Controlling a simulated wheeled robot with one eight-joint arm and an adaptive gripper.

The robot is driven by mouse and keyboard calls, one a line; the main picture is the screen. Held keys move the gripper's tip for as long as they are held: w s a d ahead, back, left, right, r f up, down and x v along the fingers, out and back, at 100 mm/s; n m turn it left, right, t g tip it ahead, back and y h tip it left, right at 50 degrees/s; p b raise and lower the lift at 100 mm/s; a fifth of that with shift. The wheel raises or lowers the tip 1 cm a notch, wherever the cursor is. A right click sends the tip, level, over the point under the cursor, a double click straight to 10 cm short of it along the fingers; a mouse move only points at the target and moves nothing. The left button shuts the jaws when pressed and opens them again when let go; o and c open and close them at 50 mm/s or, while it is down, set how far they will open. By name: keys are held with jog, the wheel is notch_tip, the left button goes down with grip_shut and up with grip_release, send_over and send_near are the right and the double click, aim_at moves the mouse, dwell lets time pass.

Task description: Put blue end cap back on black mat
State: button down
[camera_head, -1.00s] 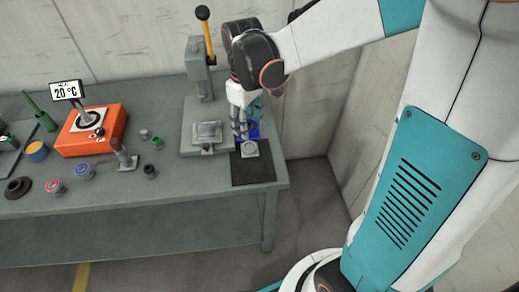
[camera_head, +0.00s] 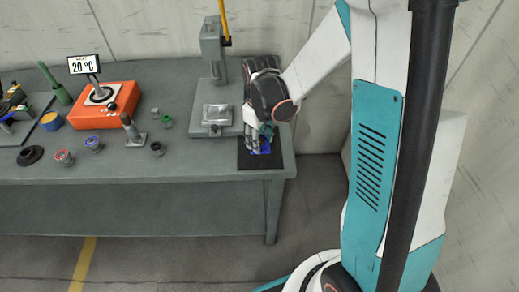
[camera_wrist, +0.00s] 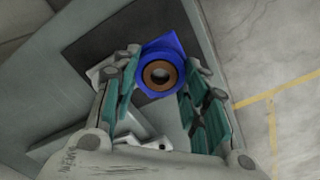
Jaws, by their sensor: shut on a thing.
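The blue end cap (camera_wrist: 158,52) sits between the fingertips of my gripper (camera_wrist: 162,68) in the wrist view, with a brown ring around a dark centre facing the camera. My gripper (camera_head: 256,146) is shut on it. In the head view only a small blue patch of the cap (camera_head: 263,150) shows beside the fingers, over the black mat (camera_head: 258,164). The mat also shows behind the cap in the wrist view (camera_wrist: 110,40). I cannot tell whether the cap touches the mat.
A grey press (camera_head: 217,117) with a yellow lever stands just left of the mat. An orange heater (camera_head: 106,104) reading 20 °C, a grey post (camera_head: 131,130) and several small coloured caps stand further left. The table's right edge is close to the mat.

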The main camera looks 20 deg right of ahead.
jog(key=shift+f+b, duration=0.6)
jog(key=shift+f, duration=1.65)
jog(key=shift+f, duration=0.1)
jog(key=c, duration=0.9)
grip_release()
jog(key=shift+c, duration=0.2)
notch_tip(320, 180, up, 13)
jog(key=p, duration=0.3)
jog(key=shift+s+f, duration=0.1)
jog(key=shift+f, duration=0.1)
jog(key=s+r+m+t, duration=0.6)
jog(key=s+r+t, duration=0.1)
jog(key=s+r, duration=0.7)
jog(key=shift+s, duration=0.45)
